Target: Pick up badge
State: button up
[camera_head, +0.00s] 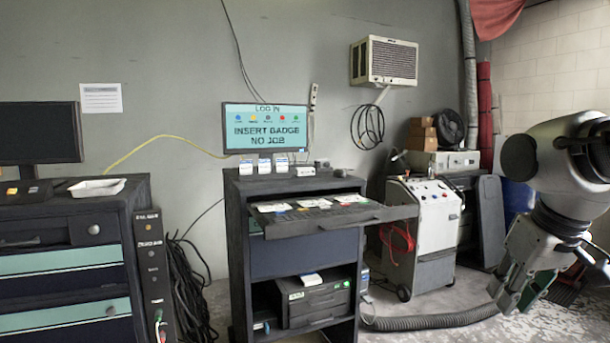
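Several small white cards with blue edges, which look like badges (264,165), stand in a row on top of the dark cabinet (295,186) below the monitor. Flat cards or papers (275,207) lie on its pulled-out tray (385,214); I cannot tell which item is the badge meant. The monitor (265,128) reads "INSERT BADGE" and "NO JOB". My gripper (515,294) hangs low at the far right, well apart from the cabinet and cards. Nothing is visibly held, but its finger opening is unclear from this angle.
The pulled-out tray juts right toward a white wheeled machine (422,235) with red cable. A grey hose (435,322) lies on the floor. At left, a dark tool cabinet (65,215) carries a white tray (97,188) and a dark monitor (38,134).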

aim_at(245, 166)
jog(key=i+j+u, duration=0.1)
jog(key=u, duration=0.25)
jog(key=i+u, duration=0.2)
jog(key=u, duration=0.2)
jog(key=i+j+u, duration=0.1)
jog(key=i+u, duration=0.55)
jog(key=i+j, duration=0.05)
